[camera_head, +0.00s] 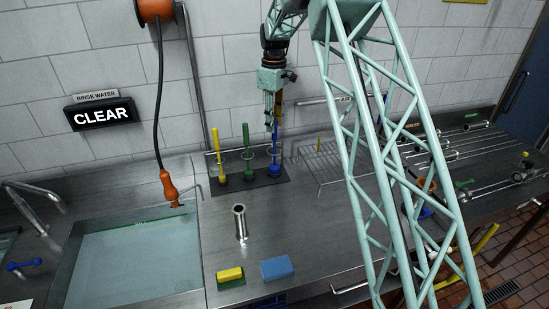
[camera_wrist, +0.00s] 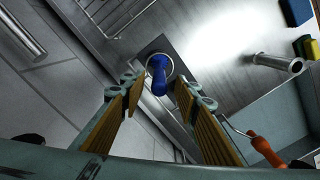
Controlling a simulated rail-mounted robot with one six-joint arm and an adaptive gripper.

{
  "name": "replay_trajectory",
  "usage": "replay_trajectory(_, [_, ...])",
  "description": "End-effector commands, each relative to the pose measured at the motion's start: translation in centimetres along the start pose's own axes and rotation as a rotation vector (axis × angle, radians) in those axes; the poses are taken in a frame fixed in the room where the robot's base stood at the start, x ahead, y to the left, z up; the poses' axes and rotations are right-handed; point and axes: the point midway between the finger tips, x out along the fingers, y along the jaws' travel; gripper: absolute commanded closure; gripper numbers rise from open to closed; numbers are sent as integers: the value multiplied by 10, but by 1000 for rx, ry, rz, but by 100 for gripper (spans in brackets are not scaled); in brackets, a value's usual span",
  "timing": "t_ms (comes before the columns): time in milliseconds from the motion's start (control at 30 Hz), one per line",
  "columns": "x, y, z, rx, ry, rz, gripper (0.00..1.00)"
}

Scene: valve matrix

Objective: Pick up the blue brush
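The blue brush (camera_head: 276,148) stands upright at the right end of a row of three brushes on a dark holder strip (camera_head: 233,186). My gripper (camera_head: 271,122) is pointed down at the top of its handle. In the wrist view the blue brush (camera_wrist: 159,74) shows end-on between the two fingertips. My gripper (camera_wrist: 157,86) is open there, with a gap between each finger and the handle. I cannot tell exactly how far down the handle the tips reach.
A green brush (camera_head: 246,150) and a yellow brush (camera_head: 217,152) stand left of the blue one. A wire rack (camera_head: 326,168) lies to the right. A metal tube (camera_head: 240,222), a yellow-green sponge (camera_head: 229,275) and a blue block (camera_head: 277,268) are in front. A water-filled sink (camera_head: 140,262) is left.

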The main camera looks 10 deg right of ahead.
Motion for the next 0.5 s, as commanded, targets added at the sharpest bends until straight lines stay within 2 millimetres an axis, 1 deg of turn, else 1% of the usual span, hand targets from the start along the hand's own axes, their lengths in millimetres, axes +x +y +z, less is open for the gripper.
replay_trajectory(333, [1, 0, 0, 0, 0, 0, 71])
replay_trajectory(500, [9, 0, 0, 0, 0, 0, 71])
